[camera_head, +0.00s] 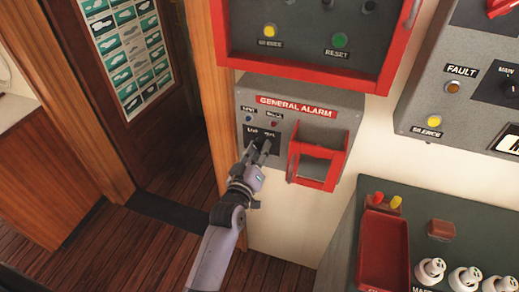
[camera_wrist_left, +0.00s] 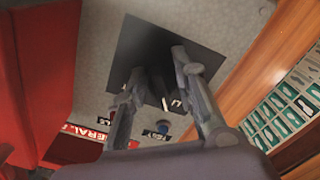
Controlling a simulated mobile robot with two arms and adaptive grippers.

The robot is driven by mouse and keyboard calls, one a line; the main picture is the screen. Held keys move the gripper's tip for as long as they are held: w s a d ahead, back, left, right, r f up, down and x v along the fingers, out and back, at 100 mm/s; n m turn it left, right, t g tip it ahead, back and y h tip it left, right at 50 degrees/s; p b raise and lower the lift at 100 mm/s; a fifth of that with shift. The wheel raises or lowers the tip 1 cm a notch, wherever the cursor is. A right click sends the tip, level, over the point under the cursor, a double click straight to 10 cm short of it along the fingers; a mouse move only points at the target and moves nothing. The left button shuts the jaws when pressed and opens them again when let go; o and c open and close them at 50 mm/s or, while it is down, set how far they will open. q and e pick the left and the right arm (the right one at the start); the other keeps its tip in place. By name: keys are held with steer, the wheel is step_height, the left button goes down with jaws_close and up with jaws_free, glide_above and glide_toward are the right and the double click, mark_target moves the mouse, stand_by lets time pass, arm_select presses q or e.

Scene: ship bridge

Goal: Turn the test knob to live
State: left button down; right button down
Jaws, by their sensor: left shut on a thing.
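The grey general alarm box (camera_head: 346,106) is on the wall under a red-framed panel. Its black switch plate (camera_head: 284,132) is at the lower left of the box, with small white lettering partly hidden by my gripper. My left gripper (camera_head: 259,150) is at this plate, shut on the dark test knob. In the left wrist view the two fingers of my left gripper (camera_wrist_left: 158,74) stand on either side of the knob (camera_wrist_left: 157,89), against the black plate (camera_wrist_left: 140,40). The knob's pointing direction is hard to tell. My right gripper is not in view.
A red hinged frame (camera_head: 319,160) sits just right of the knob plate. Above is a red-framed panel (camera_head: 301,62) with silence and reset buttons. A wooden door post (camera_head: 213,95) is at left, and a console (camera_head: 437,205) with a red tray is at lower right.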

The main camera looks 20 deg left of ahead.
arm_select(q)
steer(key=c, duration=1.4)
jaws_free()
steer(key=s, duration=1.2)
steer(key=shift+a, duration=0.2)
